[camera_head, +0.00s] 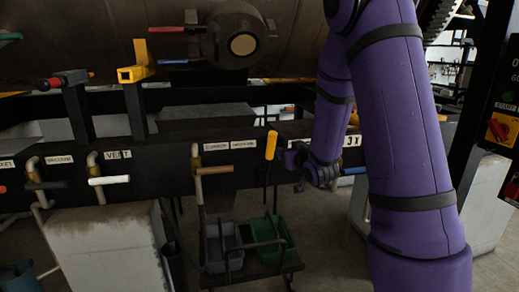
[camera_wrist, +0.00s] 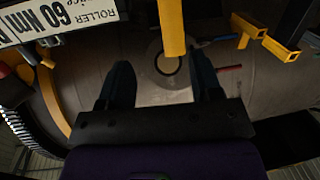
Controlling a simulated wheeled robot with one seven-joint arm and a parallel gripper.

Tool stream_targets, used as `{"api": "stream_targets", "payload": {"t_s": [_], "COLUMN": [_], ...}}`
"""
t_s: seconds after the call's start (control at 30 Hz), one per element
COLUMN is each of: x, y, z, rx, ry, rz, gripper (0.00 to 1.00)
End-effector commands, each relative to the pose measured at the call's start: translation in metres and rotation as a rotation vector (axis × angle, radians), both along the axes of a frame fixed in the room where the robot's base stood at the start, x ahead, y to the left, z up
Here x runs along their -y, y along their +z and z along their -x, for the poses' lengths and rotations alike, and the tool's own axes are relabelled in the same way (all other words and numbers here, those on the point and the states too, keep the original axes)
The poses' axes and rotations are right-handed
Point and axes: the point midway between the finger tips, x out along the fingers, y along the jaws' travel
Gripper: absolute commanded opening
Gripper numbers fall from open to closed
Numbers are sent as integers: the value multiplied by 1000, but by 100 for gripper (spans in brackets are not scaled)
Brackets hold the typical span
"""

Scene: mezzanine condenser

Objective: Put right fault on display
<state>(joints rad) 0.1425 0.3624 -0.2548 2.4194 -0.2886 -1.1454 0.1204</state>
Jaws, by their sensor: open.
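My gripper (camera_head: 297,160) is at the front of the dark beam, just right of an upright yellow handle (camera_head: 271,145). In the wrist view my gripper (camera_wrist: 164,75) is open, with nothing between its fingers. A yellow bar (camera_wrist: 172,25) hangs into that view just beyond the fingertips; I cannot tell whether it touches them.
A yellow bracket (camera_head: 136,72) stands left. Grey (camera_head: 222,246) and green (camera_head: 283,237) crates sit below. A sign (camera_wrist: 60,22) reads "ROLLER 60 Nm".

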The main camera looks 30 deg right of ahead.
Motion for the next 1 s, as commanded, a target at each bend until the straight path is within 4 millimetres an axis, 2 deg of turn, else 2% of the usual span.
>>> {"api": "stream_targets", "payload": {"t_s": [0.03,0.17,0.3,0.43,0.8,1.0], "x": [4,9,10,11,16,19], "y": [-9,-18,-21,-21,-21,-20], "z": [-2,-3,-5,-15,-77,-101], "rx": [18,67,88,93,92,92], "ry": [5,20,28,30,30,29], "rz": [3,11,14,15,15,15], "gripper": [59,59,59,59,59,59]}}
